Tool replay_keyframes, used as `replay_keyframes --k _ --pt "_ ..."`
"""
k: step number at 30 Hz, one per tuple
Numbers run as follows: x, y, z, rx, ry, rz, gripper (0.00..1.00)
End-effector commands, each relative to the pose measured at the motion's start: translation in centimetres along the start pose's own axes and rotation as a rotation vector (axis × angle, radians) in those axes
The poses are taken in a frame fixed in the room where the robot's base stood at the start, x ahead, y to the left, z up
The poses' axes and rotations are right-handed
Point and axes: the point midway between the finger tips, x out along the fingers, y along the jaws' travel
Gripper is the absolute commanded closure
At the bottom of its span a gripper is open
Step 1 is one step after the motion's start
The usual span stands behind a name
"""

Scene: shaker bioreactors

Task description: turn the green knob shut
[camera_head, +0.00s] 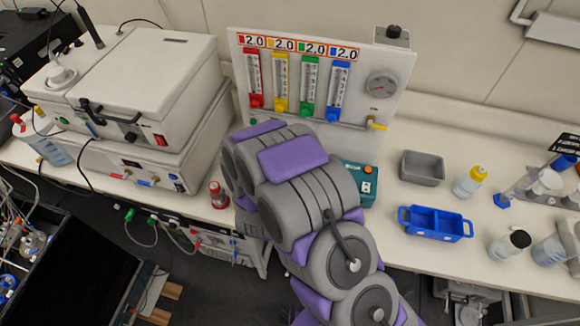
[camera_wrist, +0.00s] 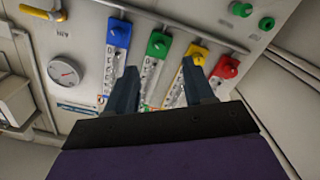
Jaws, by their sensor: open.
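The green knob (camera_head: 305,111) is at the lower end of the third flowmeter from the left on the white panel. In the wrist view, where the panel appears turned over, the green knob (camera_wrist: 158,43) sits at the top of its scale strip. My gripper (camera_wrist: 161,72) is open, its two dark fingers pointing toward the panel. In that picture the green knob lies beyond the fingertips and between them, with the yellow knob (camera_wrist: 196,54) close by the right finger. No contact shows. In the head view my own arm hides the gripper.
Red (camera_head: 256,100), yellow (camera_head: 280,106) and blue (camera_head: 334,113) knobs flank the green one closely. A pipe (camera_wrist: 181,28) runs along the panel by the knobs. A gauge (camera_head: 381,85) is on the panel's right. A white boxed device (camera_head: 140,60) stands left on the bench.

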Motion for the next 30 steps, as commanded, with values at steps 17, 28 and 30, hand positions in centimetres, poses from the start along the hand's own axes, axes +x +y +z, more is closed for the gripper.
replay_keyframes --k 17,28,30 --pt "-3.4 -0.1 -0.1 -0.002 -0.002 -0.003 0.47" --pt "-5.7 -0.1 0.0 -0.004 0.000 -0.003 0.47" --pt "-6.2 -0.1 0.1 -0.002 -0.001 -0.003 0.47"
